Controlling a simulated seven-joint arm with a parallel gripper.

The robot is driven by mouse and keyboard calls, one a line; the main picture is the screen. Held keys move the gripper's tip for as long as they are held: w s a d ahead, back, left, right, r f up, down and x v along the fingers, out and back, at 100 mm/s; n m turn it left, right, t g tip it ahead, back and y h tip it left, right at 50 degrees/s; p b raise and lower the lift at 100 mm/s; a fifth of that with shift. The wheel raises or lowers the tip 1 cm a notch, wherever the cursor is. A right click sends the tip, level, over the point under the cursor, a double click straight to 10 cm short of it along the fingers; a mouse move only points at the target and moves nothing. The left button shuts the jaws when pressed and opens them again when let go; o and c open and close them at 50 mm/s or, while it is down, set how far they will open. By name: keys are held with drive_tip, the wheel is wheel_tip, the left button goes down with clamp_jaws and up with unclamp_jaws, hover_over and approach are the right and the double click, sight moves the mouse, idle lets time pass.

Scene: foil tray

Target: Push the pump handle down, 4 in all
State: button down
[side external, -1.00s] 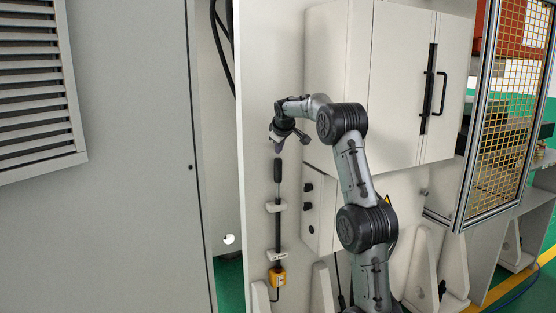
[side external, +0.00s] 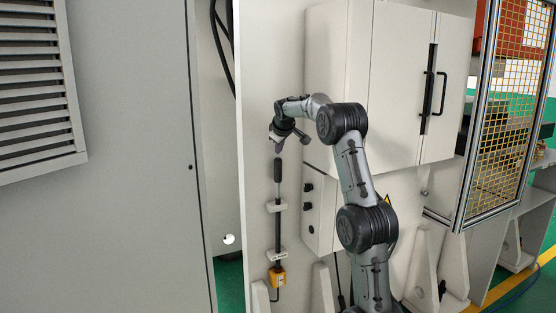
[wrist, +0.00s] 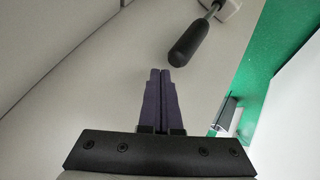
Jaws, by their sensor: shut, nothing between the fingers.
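The pump handle (side external: 278,171) is a black grip on top of a thin upright rod.
A white cabinet (side external: 400,85) with a black door handle stands behind my arm. Black knobs (side external: 308,197) sit on a small box right of the rod. A large grey cabinet (side external: 130,150) fills the left. The panel left of the rod is clear.

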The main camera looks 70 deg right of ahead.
sight(280, 165)
drive_tip(key=shift+f, duration=0.1)
idle(0.4)
drive_tip(key=shift+f, duration=0.35)
drive_tip(key=shift+f, duration=2.85)
idle(2.2)
drive_tip(key=shift+r, duration=3.2)
